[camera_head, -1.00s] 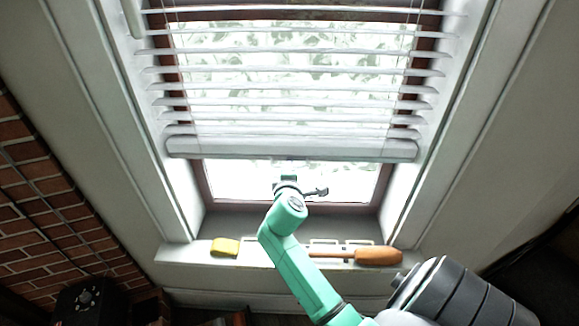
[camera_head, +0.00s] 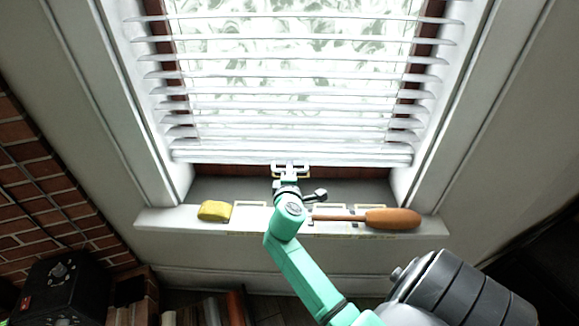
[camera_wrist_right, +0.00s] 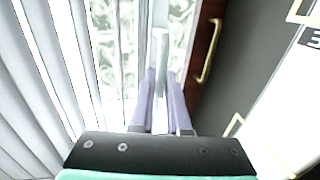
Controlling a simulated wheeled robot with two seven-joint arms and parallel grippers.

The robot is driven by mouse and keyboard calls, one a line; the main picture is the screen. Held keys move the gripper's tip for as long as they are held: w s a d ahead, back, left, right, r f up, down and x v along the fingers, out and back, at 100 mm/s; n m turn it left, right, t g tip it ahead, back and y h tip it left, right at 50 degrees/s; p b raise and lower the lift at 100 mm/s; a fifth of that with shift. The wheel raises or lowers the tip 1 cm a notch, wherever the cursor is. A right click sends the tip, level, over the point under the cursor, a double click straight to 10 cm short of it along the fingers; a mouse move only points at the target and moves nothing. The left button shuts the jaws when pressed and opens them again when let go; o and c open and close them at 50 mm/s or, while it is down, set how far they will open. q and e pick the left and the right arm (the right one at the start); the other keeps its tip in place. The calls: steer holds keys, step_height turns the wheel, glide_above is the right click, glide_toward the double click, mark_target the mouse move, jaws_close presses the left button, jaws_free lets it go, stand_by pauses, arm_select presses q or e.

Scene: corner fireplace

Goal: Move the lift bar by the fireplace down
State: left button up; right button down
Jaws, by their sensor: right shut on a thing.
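The lift bar (camera_head: 225,158) is the white bottom rail of the window blind (camera_head: 285,110). It hangs roughly level, a little above the sill, with a strip of dark red window frame showing below it. My right gripper (camera_head: 290,172) reaches up to the middle of the bar. In the right wrist view, the fingers (camera_wrist_right: 160,88) are shut on the pale bar (camera_wrist_right: 161,48), with slats to the left. My left gripper is not in view.
The sill (camera_head: 160,218) holds a yellow block (camera_head: 214,211) at left and a wooden-handled tool (camera_head: 390,218) at right, beside my right arm. Pale rectangular outlines lie between them. A brick wall (camera_head: 50,190) and a black box (camera_head: 66,285) are at left.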

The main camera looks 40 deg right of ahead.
arm_select(q)
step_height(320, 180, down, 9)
steer(key=b, duration=0.7)
arm_select(e)
step_height(320, 180, down, 10)
steer(key=shift+f, duration=0.25)
steer(key=c, duration=0.9)
jaws_free()
steer(key=shift+r, duration=0.15)
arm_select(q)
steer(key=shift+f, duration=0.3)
arm_select(e)
steer(key=v, duration=1.4)
steer(key=shift+s+a, duration=0.25)
